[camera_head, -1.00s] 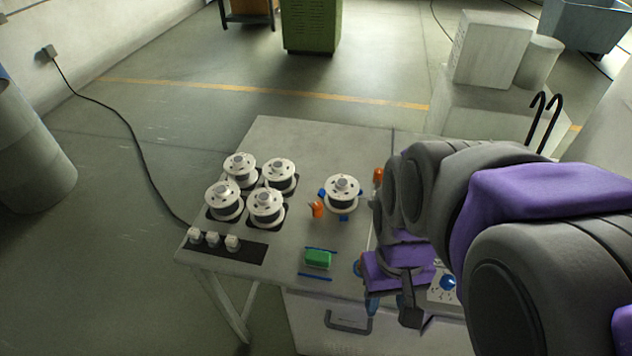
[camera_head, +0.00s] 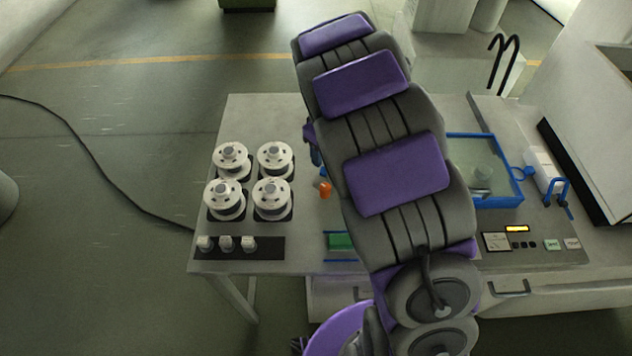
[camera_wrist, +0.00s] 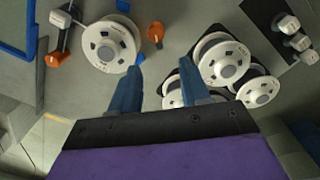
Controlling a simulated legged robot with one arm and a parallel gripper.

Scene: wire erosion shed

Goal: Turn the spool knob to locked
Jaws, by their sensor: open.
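A lone white spool (camera_wrist: 102,48) sits on the bench in the wrist view; my arm hides it in the head view. A small orange knob (camera_wrist: 155,32) stands beside it, and it also shows in the head view (camera_head: 325,190) at the arm's left edge. A second orange part (camera_wrist: 57,58), on a rod, lies on the spool's other side. I cannot tell which orange part is the spool knob, or its setting. My gripper (camera_wrist: 160,78) is open and empty, its two blue fingers apart between the lone spool and the grouped spools; the arm mostly hides it in the head view.
Several white spools (camera_head: 272,195) stand grouped at the bench's left. A dark strip with white knobs (camera_head: 226,244) lies in front of them. A green block (camera_head: 340,241) lies near the front edge. A blue-framed tank (camera_head: 498,201) and a control panel (camera_head: 497,241) are at right.

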